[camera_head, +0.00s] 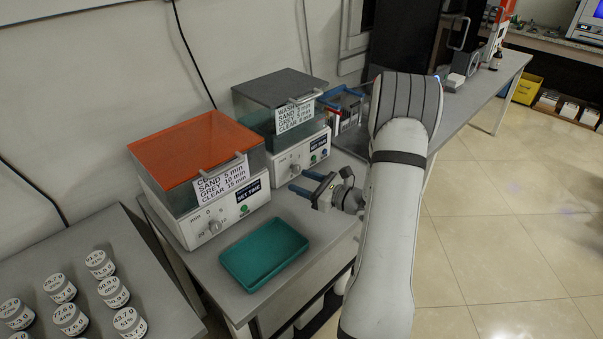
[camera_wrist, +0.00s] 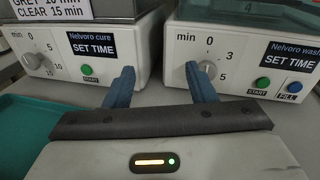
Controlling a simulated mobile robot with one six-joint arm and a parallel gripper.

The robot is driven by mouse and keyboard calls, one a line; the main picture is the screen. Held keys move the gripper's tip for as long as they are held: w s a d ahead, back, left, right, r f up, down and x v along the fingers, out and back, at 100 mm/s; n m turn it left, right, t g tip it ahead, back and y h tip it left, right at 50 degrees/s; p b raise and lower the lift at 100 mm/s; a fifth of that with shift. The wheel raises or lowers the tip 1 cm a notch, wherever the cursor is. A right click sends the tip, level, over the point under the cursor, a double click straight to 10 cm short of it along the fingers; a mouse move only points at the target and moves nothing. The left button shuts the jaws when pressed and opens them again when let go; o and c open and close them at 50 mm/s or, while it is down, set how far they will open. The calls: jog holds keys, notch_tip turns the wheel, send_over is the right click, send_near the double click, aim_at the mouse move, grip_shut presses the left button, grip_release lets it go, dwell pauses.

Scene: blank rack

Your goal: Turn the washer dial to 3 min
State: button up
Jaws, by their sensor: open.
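The washer (camera_head: 283,155) is the white-fronted box with the dark lid, at the back of the bench. It also shows at right in the wrist view (camera_wrist: 235,45), labelled "Nelvoro wash". Its grey dial (camera_wrist: 207,69) has marks 0, 3 and 5 around it. Where the dial points is too small to tell. My gripper (camera_wrist: 160,72) is open and empty, with blue fingers spread before the gap between the two machines. Its right finger overlaps the dial's left side in the wrist view; touching cannot be told. In the head view my gripper (camera_head: 298,182) is low in front of the washer.
The cure machine (camera_head: 175,207) with an orange lid stands nearer, its own dial (camera_wrist: 33,61) at left. Green start buttons (camera_wrist: 257,82) and a blue fill button (camera_wrist: 294,86) sit beside the dials. A teal tray (camera_head: 303,243) lies in front.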

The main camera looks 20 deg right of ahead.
aim_at(298, 170)
jog(key=d+f+m, duration=0.1)
jog(key=d+m+t+h, duration=0.1)
jog(key=d, duration=0.1)
jog(key=d+f+h, duration=0.1)
jog(key=shift+w+d+f+m+t, duration=0.2)
jog(key=shift+d+f+m+t, duration=0.15)
jog(key=shift+d+m+t, duration=0.05)
jog(key=shift+w+d+f+m+h, duration=0.2)
jog(key=shift+d+m+h, duration=0.1)
jog(key=shift+h, duration=0.2)
jog(key=x, duration=0.7)
jog(key=shift+w+r+p, duration=0.15)
jog(key=shift+w+p, duration=0.05)
jog(key=shift+p, duration=0.2)
jog(key=shift+c, duration=0.4)
jog(key=c, duration=0.9)
jog(key=shift+o, duration=0.2)
